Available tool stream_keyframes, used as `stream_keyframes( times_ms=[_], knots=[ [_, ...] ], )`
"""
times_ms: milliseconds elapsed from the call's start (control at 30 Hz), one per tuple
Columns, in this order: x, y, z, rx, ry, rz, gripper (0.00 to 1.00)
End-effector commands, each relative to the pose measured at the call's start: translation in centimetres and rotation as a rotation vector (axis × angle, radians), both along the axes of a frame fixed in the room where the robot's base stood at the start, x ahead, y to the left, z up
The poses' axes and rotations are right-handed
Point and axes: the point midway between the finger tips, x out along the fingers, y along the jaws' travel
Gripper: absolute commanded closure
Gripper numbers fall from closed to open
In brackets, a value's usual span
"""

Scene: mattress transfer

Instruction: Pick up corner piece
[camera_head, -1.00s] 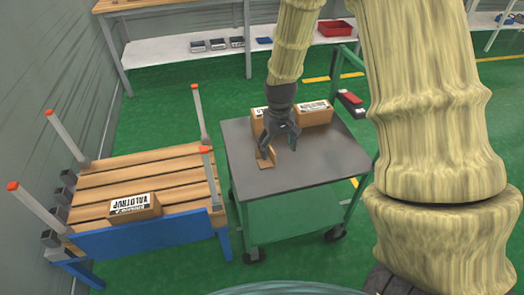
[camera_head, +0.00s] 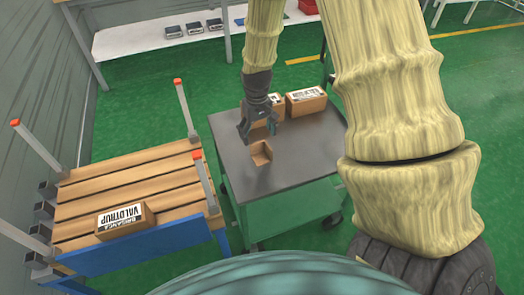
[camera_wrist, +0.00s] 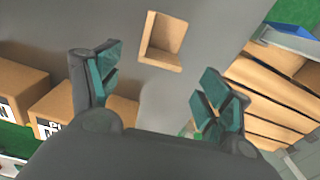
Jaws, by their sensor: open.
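The corner piece (camera_head: 260,154) is a small brown cardboard angle lying on the grey top of the cart (camera_head: 289,165). It also shows in the wrist view (camera_wrist: 163,41), near the top middle, with its hollow side visible. My gripper (camera_head: 258,134) is over the cart top, just behind the corner piece in the head view. In the wrist view my gripper (camera_wrist: 158,82) has its fingers spread wide, with nothing between them. The corner piece lies beyond the fingertips, apart from them.
Cardboard boxes (camera_head: 306,101) stand at the back of the cart, near my gripper. A slatted wooden pallet (camera_head: 84,206) with orange-tipped posts stands left of the cart and bears one labelled box (camera_head: 125,219). A white shelf (camera_head: 150,43) runs along the back.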

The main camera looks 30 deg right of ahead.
Motion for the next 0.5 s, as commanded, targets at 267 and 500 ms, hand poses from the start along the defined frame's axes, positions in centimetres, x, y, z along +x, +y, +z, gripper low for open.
stream_keyframes(
  times_ms=[267,500],
  knots=[
    [-0.1,-0.1,-1.5,0.000,0.002,-0.001,0.21],
    [0.0,-0.1,-4.3,0.000,0.001,-0.001,0.21]
  ],
)
